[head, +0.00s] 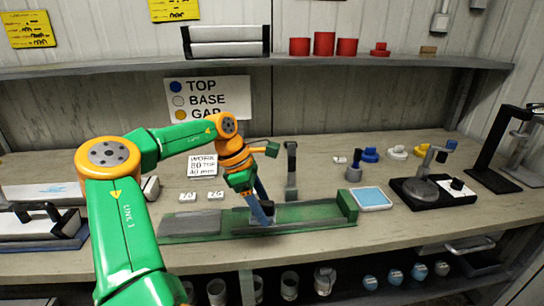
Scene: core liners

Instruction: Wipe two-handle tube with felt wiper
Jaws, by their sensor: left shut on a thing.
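My left arm reaches in from the left. Its gripper (260,213) is low over the long green tray (310,213) at mid-bench, shut on a small block with a dark top and pale sides, which looks like the felt wiper (254,217). The fingers partly hide it; whether it touches the tray surface I cannot tell. A flat grey piece (190,223) lies at the tray's left end. I cannot surely pick out the two-handle tube; a long white piece with dark handle-like parts (30,226) on a blue base at the far left may be it. My right gripper is not in view.
A grey upright post (291,170) stands close behind the tray. A blue-topped pad (371,198) and a black-based stand (425,190) are to the right. Several small blue, white and yellow pieces stand farther back. A shelf crosses above the bench.

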